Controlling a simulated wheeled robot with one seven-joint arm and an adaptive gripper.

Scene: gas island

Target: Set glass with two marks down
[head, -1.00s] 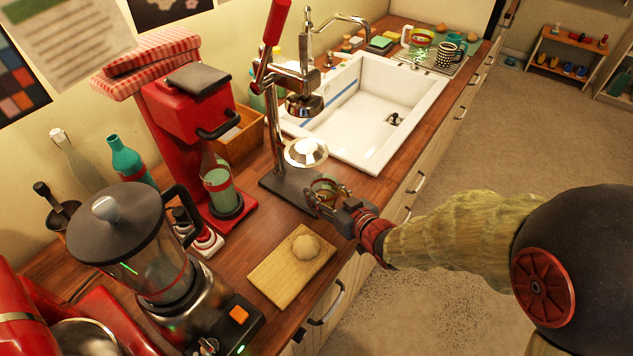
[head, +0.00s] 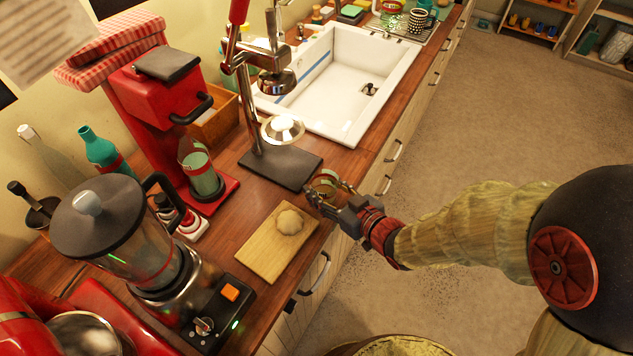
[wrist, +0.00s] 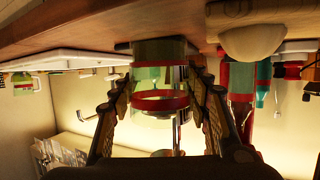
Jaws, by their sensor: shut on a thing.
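My gripper (head: 330,190) is shut on a clear greenish glass (head: 324,180) at the front edge of the wooden counter, right of the press base. In the wrist view, which is upside down, the glass (wrist: 160,78) sits between the two fingers with a red band around it. Its base is close to the counter (wrist: 100,38); I cannot tell whether it touches. Another greenish glass (head: 203,178) with a red band stands under the red machine.
A wooden board (head: 262,252) with a pale round lump (head: 290,221) lies just left of the gripper. The chrome press (head: 280,168) stands behind, with the white sink (head: 335,90) beyond. A blender (head: 135,245) stands at left. Bare counter shows between board and press.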

